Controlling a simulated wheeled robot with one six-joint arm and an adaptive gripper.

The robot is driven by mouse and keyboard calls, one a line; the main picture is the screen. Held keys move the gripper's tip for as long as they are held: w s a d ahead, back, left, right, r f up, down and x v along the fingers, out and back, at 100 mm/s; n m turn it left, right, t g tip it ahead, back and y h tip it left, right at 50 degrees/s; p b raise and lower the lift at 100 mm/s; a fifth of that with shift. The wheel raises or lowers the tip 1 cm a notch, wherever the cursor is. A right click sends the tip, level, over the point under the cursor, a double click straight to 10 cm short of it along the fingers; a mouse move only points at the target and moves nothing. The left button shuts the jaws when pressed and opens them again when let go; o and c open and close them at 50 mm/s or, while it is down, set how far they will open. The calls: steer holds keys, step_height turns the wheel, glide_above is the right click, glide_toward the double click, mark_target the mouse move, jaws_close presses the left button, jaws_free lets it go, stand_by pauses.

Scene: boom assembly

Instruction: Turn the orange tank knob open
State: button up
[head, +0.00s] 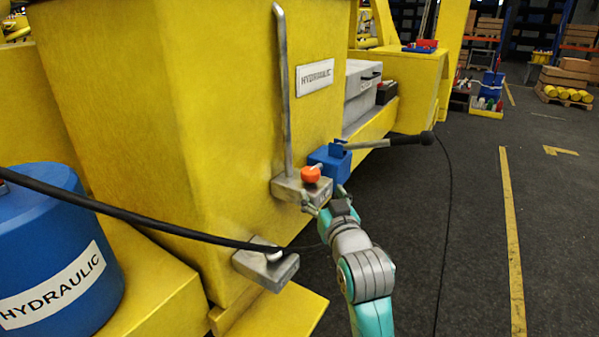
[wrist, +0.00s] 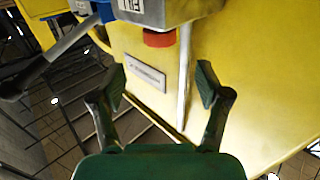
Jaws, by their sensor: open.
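The orange tank knob (head: 310,174) sits on a grey metal block (head: 290,188) on the front of the yellow hydraulic tank (head: 230,100). In the wrist view the knob (wrist: 160,39) shows as a red-orange disc against the grey block (wrist: 175,12), above and between my fingers. My gripper (head: 325,199) is just in front of the block in the head view, below and right of the knob. In the wrist view my gripper (wrist: 162,83) has its fingers spread wide, with nothing between them. The knob appears apart from both fingers.
A blue block (head: 331,160) with a black-gripped lever (head: 400,139) stands right beside the knob. A grey pipe (head: 285,90) rises behind it. A lower grey fitting (head: 266,264) carries a black hose (head: 130,214). A blue drum (head: 45,250) is at left. Floor at right is open.

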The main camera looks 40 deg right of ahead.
mark_target(313, 177)
steer(key=x, duration=1)
steer(key=shift+w+d, duration=0.2)
steer(key=shift+w, duration=0.1)
steer(key=shift+c, duration=0.3)
steer(key=c, duration=1.1)
